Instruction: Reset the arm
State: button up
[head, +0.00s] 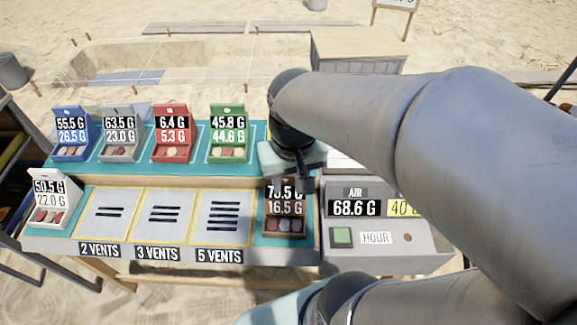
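My arm reaches in from the right, and my gripper (296,182) points down at the table's right part. Its dark fingers overlap the top of a brown box (284,226) with a label partly covered by them. I cannot tell whether the fingers touch the box or how far apart they are. The brown box stands at the right end of the front row, beside the 5 VENTS pad (223,215). Blue (71,135), grey (120,135), red (171,135) and green (229,135) boxes stand on the teal back strip.
A white box (52,203) stands at the front left. The 2 VENTS (107,213) and 3 VENTS (165,214) pads are bare. A grey machine (385,240) reading 68.6 G sits at the right. A wooden crate (358,50) stands behind on the sand.

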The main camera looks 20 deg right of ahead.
jog(key=s, duration=0.1)
jog(key=s+f, duration=0.1)
jog(key=s+n, duration=0.1)
jog(key=shift+s+d+f, duration=0.15)
jog(key=shift+d+f, duration=0.1)
jog(key=shift+f, duration=0.1)
dwell(0.9)
